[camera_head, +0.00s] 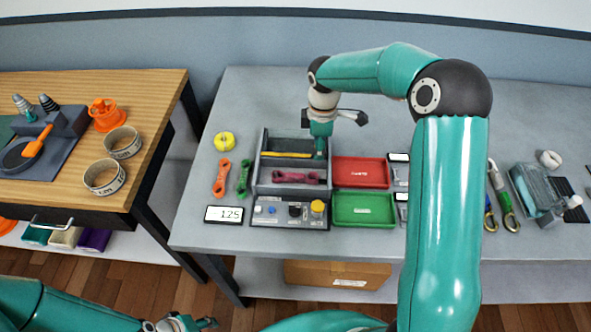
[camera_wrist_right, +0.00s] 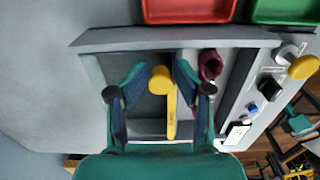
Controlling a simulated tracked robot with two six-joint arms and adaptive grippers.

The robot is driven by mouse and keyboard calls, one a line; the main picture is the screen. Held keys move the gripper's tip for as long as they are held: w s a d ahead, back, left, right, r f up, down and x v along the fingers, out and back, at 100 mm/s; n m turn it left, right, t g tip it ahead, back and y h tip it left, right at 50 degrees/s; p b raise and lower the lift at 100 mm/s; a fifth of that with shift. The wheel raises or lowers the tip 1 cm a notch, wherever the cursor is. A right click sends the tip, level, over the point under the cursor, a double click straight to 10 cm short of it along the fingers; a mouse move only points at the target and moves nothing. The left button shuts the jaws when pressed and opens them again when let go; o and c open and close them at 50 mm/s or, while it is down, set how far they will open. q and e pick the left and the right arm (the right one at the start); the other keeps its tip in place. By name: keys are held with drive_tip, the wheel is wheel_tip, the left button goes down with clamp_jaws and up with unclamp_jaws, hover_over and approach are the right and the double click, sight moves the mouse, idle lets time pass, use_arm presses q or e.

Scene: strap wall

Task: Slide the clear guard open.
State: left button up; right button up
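The grey strap fixture (camera_head: 264,160) stands on the table, and a yellow bar (camera_head: 285,154) lies across it. In the right wrist view the bar (camera_wrist_right: 171,118) ends in a round yellow knob (camera_wrist_right: 160,80). The guard's clear pane is hard to make out. My right gripper (camera_head: 320,154) reaches down into the fixture at the bar's right end. In the wrist view its fingers (camera_wrist_right: 159,72) are apart, one on each side of the knob; I cannot tell whether they touch it. A maroon strap piece (camera_head: 296,178) lies in front of the bar. My left gripper (camera_head: 196,323) is low at the front.
Red (camera_head: 360,172) and green (camera_head: 363,209) trays stand right of the fixture. A control panel (camera_head: 289,212) with knobs is in front, beside a display (camera_head: 223,214). Orange (camera_head: 221,178) and green (camera_head: 243,178) pieces and a yellow roll (camera_head: 224,141) lie left. The table behind is clear.

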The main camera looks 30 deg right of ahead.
drive_tip(key=shift+r+p, duration=2.35)
drive_tip(key=shift+r, duration=0.8)
